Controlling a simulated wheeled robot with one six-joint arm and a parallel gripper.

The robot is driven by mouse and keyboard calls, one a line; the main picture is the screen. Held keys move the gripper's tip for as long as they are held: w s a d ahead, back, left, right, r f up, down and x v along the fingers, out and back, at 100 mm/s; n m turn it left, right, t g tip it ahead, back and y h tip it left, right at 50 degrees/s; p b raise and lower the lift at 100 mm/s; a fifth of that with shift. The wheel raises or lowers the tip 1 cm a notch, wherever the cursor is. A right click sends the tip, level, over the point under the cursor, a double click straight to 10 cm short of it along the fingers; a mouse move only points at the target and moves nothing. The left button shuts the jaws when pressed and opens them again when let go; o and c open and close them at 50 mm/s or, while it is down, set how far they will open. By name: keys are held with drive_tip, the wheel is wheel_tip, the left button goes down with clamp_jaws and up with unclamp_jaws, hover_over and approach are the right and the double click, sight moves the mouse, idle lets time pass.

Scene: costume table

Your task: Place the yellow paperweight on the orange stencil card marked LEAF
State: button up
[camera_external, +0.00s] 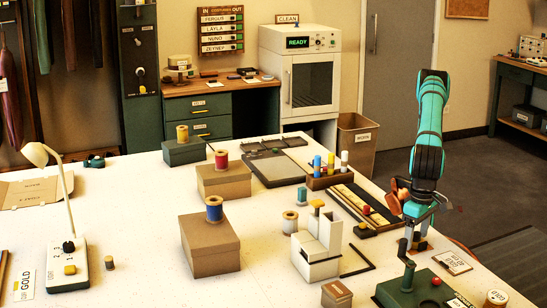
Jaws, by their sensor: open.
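Another small dark piece with a yellow top (363,229) sits left of the gripper. I cannot tell which piece is the yellow paperweight. A brown-edged card with a pale face (453,262) lies right of the gripper. Its lettering is too small to read, and I cannot make out LEAF on any card.
A white block-shaped machine (318,245) with a yellow knob stands left of my gripper. A long dark tray (357,208) lies behind it. The dark green base (408,290) stands below the gripper. Boxes with spools (210,245) are further left. Bare tabletop shows at centre left.

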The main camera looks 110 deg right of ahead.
sight(417, 232)
wheel_tip(417, 232, up, 12)
idle(0.6)
drive_tip(key=shift+r, duration=0.1)
drive_tip(key=w+d+r+n+t+y, duration=0.2)
drive_tip(key=d+n+t, duration=0.15)
drive_tip(key=d, duration=0.95)
drive_tip(key=w+d+r+n+t+y, duration=0.2)
drive_tip(key=d+n+t, duration=0.15)
drive_tip(key=d, duration=0.95)
drive_tip(key=s+d+n+t+h, duration=0.2)
drive_tip(key=s+d+t, duration=0.3)
drive_tip(key=d, duration=0.5)
drive_tip(key=s+d+n+t+h, duration=0.2)
drive_tip(key=s+d+n+t, duration=0.2)
drive_tip(key=s+d, duration=0.4)
drive_tip(key=d+t, duration=0.1)
drive_tip(key=d, duration=0.2)
drive_tip(key=shift+s, duration=0.2)
